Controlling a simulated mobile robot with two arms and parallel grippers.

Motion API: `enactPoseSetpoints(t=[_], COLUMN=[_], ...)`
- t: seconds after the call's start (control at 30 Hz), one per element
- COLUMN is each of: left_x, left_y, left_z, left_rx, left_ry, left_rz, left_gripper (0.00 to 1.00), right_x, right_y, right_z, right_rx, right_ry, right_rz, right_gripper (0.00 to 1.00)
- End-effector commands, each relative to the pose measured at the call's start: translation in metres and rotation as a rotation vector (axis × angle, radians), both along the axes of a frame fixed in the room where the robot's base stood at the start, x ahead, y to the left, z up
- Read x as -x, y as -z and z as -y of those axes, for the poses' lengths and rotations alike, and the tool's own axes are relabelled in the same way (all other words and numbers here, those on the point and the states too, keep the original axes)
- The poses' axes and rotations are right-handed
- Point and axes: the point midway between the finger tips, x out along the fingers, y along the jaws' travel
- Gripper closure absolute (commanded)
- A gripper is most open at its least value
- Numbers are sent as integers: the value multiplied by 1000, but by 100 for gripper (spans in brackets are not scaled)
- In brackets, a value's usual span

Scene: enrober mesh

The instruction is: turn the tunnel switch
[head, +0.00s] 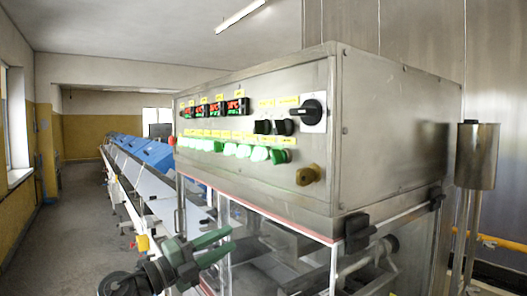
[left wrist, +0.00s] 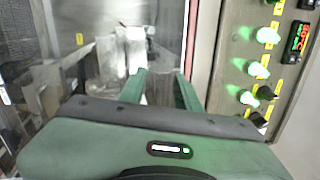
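The control panel (head: 248,140) is on the front of a steel cabinet. It carries two small black knobs (head: 272,127), a large black rotary switch (head: 312,108) on a light plate, and a row of lit green buttons (head: 230,149). The yellow labels are too small to read, so I cannot tell which control is the tunnel switch. My left gripper (head: 230,246) is below and left of the panel, apart from it. Its green fingers are spread and empty in the left wrist view (left wrist: 160,76), with green-lit controls (left wrist: 258,70) to their right. My right gripper is out of view.
Red digital displays (head: 215,106) line the panel's top. A brass-coloured knob (head: 308,175) sticks out at its lower right. Clear guard panels with red edging (head: 275,220) hang below the cabinet. A long conveyor with blue covers (head: 150,153) runs back at left, beside an open aisle (head: 70,225).

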Motion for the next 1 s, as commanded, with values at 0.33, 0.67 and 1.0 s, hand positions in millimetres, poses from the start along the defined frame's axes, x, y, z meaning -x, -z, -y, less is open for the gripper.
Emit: enactPoseSetpoints(t=[0.33,0.67,1.0], left_x=[122,120,91], left_y=[-191,-208,-207], left_z=[36,54,92], left_rx=[-643,-713,-711], left_ry=[-26,-59,-60], left_rz=[550,599,598], left_gripper=[67,67,67], right_x=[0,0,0], right_y=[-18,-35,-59], right_z=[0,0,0], right_rx=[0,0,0], right_ry=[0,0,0], right_rz=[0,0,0], right_gripper=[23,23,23])
